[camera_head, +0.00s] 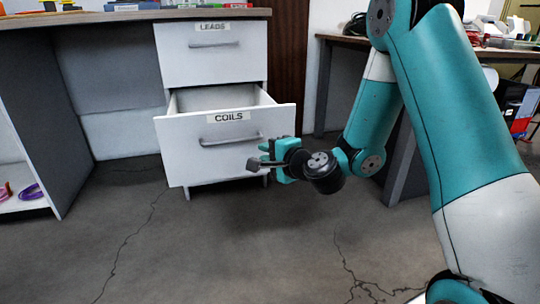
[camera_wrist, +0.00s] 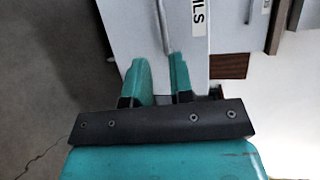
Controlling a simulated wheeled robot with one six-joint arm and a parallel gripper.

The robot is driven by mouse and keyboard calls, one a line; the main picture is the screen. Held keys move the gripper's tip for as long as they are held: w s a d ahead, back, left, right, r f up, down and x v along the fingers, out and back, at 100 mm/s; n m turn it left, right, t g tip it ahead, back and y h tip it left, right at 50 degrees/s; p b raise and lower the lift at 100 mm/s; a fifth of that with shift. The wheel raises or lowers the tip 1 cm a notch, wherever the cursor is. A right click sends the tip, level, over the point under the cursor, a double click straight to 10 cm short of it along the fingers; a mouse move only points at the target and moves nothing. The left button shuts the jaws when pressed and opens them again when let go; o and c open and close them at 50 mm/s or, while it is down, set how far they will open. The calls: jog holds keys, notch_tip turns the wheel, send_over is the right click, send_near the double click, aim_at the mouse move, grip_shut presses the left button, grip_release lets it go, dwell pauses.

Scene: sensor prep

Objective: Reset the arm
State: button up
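My gripper (camera_head: 262,158) is in front of the lower right part of the open drawer labelled COILS (camera_head: 178,150). In the wrist view its two teal fingers (camera_wrist: 159,64) are apart with nothing between them. The drawer's grey handle (camera_wrist: 162,25) lies just beyond the fingertips there, and it also shows in the head view (camera_head: 230,141). The fingers do not appear to touch the handle. My arm reaches in from the right, bent low.
A shut drawer labelled LEADS (camera_head: 212,54) is above the COILS drawer. The desk top (camera_head: 130,15) carries several small items. A shelf (camera_head: 22,203) with coloured rings is at the left. A second table (camera_head: 345,40) stands behind my arm. The floor in front is clear.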

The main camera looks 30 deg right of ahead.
jog(key=shift+s+d, duration=0.15)
jog(key=shift+d, duration=0.15)
jog(key=s+a+r+n+g+y+p, duration=0.3)
jog(key=s+a+r+n+g, duration=0.15)
jog(key=a+r+n, duration=0.2)
jog(key=s+a+r+n+g+y+p, duration=0.35)
jog(key=s+a+r+n, duration=0.2)
jog(key=a, duration=0.25)
jog(key=s+d+r+n+g+h+p, duration=0.1)
jog(key=s+r+n+g+h+p, duration=0.25)
jog(key=s+n, duration=0.45)
jog(key=s+d+r+n+g+h+p, duration=0.15)
jog(key=s+r+n+g+p, duration=0.3)
jog(key=s, duration=0.85)
notch_tip(320, 180, up, 38)
jog(key=m+p, duration=0.1)
jog(key=p, duration=3.6)
jog(key=shift+w+a+f+t+h, duration=0.2)
jog(key=shift+a+f+t+h, duration=0.1)
jog(key=shift+h, duration=0.15)
